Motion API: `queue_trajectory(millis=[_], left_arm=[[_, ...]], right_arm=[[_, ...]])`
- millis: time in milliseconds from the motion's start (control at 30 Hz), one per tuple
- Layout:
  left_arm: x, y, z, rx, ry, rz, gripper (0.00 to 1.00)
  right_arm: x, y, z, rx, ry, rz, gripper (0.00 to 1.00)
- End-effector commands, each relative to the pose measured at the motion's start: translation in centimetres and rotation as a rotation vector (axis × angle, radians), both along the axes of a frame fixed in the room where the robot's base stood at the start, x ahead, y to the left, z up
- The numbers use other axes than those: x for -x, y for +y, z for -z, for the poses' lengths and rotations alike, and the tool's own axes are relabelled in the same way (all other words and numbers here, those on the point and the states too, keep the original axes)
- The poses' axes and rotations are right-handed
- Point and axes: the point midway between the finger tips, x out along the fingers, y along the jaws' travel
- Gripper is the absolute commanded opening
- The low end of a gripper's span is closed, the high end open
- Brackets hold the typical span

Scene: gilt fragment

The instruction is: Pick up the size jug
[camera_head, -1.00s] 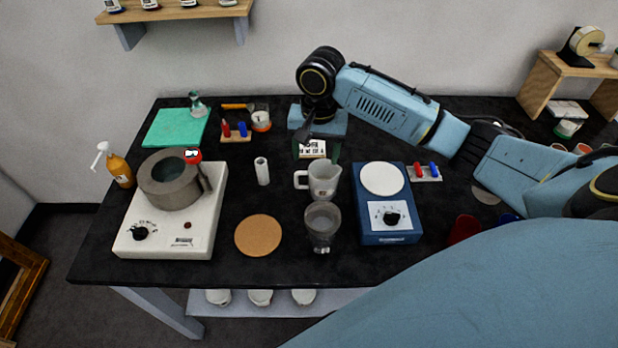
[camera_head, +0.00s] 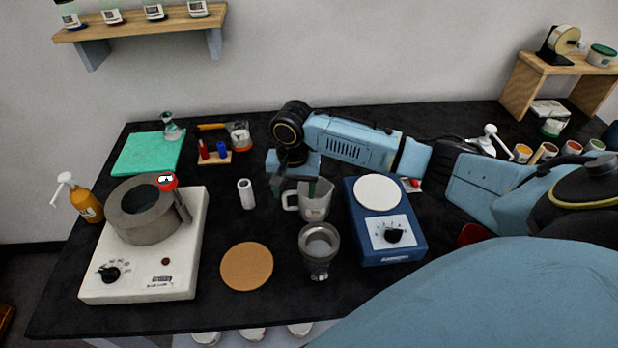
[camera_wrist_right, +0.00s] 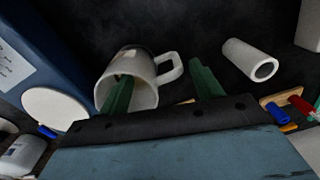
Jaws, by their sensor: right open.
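The size jug (camera_head: 316,209) is a pale, translucent jug with a handle on its left side. It stands upright on the black table, left of the blue hot plate. My right gripper (camera_head: 298,188) is open just above it, green fingers pointing down. In the right wrist view, the jug (camera_wrist_right: 140,66) shows its open mouth and handle. The gripper (camera_wrist_right: 160,72) has one finger overlapping the jug's mouth and the other beyond the handle, so the handle lies between them. Whether a finger touches the jug I cannot tell. My left gripper is out of view.
The blue hot plate (camera_head: 390,248) is close on the right, a white tube (camera_head: 246,194) on the left. A cork disc (camera_head: 246,267) and a white heater (camera_head: 190,271) with a grey pot (camera_head: 140,226) lie further left.

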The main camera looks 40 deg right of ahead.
Motion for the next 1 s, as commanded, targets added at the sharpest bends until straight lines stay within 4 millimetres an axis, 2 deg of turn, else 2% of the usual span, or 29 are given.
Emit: queue_trajectory(millis=[100, 300, 600, 1000], left_arm=[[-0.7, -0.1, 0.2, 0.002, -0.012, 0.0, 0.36], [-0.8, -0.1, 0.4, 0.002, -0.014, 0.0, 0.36], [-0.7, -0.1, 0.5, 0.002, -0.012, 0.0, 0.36], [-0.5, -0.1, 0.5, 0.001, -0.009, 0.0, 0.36]], right_arm=[[-0.4, 0.2, 1.7, 0.001, 0.002, 0.0, 0.65], [-0.7, 0.4, 4.4, 0.0, 0.001, 0.0, 0.65], [-0.7, 0.4, 4.9, 0.001, 0.0, -0.001, 0.65], [-0.7, 0.4, 4.9, 0.001, 0.001, -0.001, 0.14]])
